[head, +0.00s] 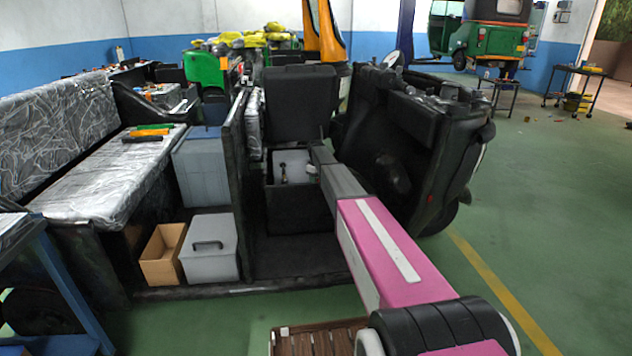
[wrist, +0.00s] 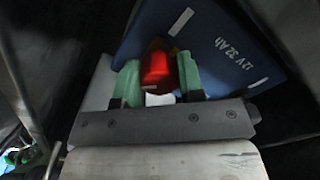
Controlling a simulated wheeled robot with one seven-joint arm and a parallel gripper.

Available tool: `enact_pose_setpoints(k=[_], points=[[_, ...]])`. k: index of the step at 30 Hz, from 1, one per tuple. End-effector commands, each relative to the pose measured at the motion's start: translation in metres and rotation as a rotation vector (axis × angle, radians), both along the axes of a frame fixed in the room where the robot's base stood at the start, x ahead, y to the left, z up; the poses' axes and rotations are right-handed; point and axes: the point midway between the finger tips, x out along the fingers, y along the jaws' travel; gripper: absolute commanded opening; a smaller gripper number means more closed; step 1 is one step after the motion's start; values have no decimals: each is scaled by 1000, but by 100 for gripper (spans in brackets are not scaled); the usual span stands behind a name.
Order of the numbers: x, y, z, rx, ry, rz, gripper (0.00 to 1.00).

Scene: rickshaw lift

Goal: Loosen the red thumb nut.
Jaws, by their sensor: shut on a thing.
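The red thumb nut (wrist: 156,70) shows in the wrist view, between the two green fingertips of my gripper (wrist: 158,82). The gripper is shut on it, with one finger on each side. Behind the nut is a blue battery (wrist: 208,42) marked 12V 32Ah, tilted in the picture. In the head view my arm reaches into the open compartment under the raised seat (head: 300,100). The nut cannot be made out there, and my gripper is mostly hidden by the arm.
Dark compartment walls stand close around the gripper. To the left are a grey lidded box (head: 209,249), an open cardboard box (head: 162,255) and a plastic-wrapped bench (head: 105,185) with tools on it.

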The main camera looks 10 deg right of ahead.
Motion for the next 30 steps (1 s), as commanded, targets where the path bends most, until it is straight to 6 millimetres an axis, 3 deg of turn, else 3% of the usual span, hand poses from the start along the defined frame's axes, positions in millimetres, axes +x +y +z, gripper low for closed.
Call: enact_pose_setpoints(k=[17, 18, 19, 30], points=[[0, 0, 0, 0, 0, 29, 12], [0, 0, 0, 0, 0, 29, 48], [0, 0, 0, 0, 0, 29, 58], [0, 0, 2, 0, 0, 29, 61]])
